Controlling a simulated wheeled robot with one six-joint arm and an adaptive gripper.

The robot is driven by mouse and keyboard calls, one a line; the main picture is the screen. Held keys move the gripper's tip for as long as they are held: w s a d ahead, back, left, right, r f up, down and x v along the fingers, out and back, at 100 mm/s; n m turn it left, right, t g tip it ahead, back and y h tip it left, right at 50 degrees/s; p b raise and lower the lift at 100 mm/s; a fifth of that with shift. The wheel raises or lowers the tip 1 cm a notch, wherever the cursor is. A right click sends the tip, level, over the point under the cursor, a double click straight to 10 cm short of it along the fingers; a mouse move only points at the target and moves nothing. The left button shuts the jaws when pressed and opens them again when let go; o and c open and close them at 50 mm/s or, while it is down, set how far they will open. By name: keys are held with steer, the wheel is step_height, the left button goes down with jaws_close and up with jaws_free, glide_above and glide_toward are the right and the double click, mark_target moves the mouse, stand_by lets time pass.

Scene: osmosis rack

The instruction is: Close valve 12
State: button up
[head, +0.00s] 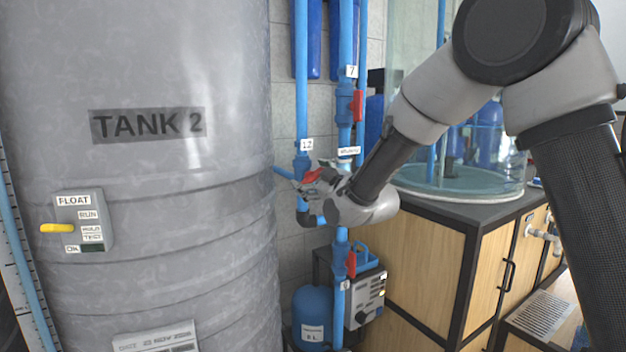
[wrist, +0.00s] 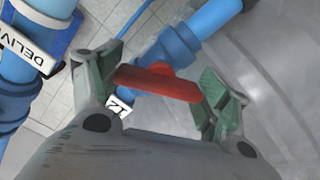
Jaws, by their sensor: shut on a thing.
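Valve 12 sits on a vertical blue pipe right of the grey tank in the head view, under its white label "12" (head: 306,145). Its red handle (head: 313,175) is partly hidden by my gripper (head: 310,181). In the wrist view the red handle (wrist: 158,84) lies between the two green-padded fingers of my gripper (wrist: 163,92), one finger at each end. My gripper is shut on the handle. The label (wrist: 119,106) shows partly behind the left finger. I cannot tell the handle's exact angle to its pipe.
Tank 2 (head: 145,60) fills the left side, close to the valve. A neighbouring blue pipe carries a red valve handle labelled 7 (head: 357,104), and another red handle (head: 350,264) sits lower. A wooden cabinet (head: 420,262) stands to the right.

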steer(key=m, duration=0.5)
steer(key=shift+m, duration=0.4)
stand_by(0.4)
steer(key=o, duration=1)
steer(key=v, duration=1.2)
